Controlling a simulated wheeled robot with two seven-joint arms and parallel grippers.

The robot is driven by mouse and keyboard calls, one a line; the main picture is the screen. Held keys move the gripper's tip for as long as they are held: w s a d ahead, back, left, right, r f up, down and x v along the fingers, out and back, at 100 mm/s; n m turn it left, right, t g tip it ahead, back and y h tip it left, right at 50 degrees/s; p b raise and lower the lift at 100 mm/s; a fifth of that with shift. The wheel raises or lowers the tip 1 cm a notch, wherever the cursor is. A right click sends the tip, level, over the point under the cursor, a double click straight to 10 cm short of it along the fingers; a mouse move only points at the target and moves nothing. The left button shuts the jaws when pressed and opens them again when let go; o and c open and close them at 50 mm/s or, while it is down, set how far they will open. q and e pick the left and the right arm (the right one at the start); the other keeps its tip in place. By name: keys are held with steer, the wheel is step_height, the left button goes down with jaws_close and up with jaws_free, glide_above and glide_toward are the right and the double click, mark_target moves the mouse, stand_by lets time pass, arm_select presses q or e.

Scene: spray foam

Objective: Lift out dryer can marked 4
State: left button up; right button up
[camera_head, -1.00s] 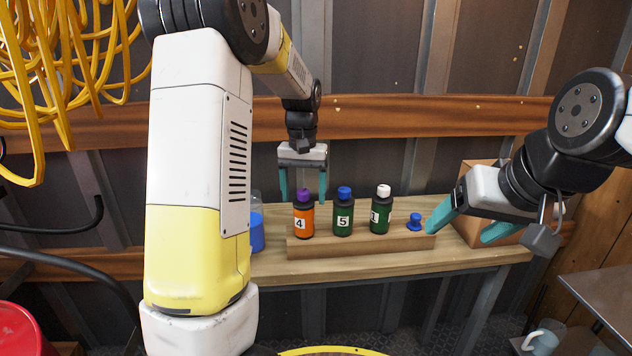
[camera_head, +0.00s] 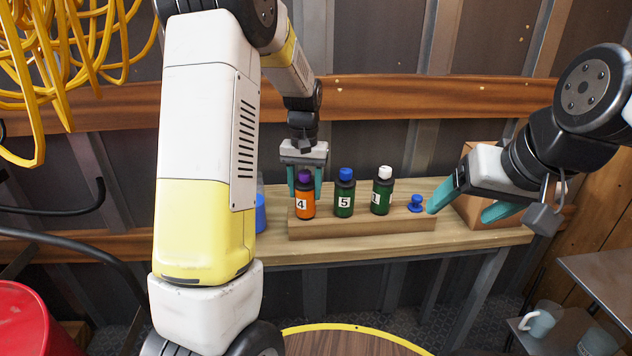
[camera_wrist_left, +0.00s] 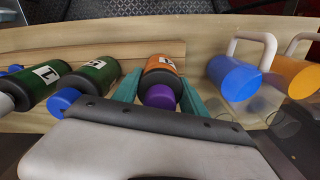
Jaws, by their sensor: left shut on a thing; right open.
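The can marked 4 (camera_head: 304,202) is orange with a dark top and a purple cap. It stands upright in the wooden rack (camera_head: 362,229) at its left end. My left gripper (camera_head: 305,191) is above it with teal fingers down on both sides, shut on it. In the left wrist view the can (camera_wrist_left: 163,72) sits between the fingers, its purple cap near the palm. The can's lower end in the rack is hidden. My right gripper (camera_head: 463,207) is open and empty, right of the rack.
Green cans marked 5 (camera_head: 344,199) and 1 (camera_head: 381,197) stand right of can 4, then a blue knob-like piece (camera_head: 416,203). A blue mug (camera_wrist_left: 233,77) and an orange mug (camera_wrist_left: 295,76) are close on the other side. A cardboard box (camera_head: 480,160) stands behind my right gripper.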

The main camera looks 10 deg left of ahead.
mark_target(305, 172)
arm_select(q)
jaws_close()
steer(key=shift+r, duration=4)
steer(key=shift+s, duration=0.1)
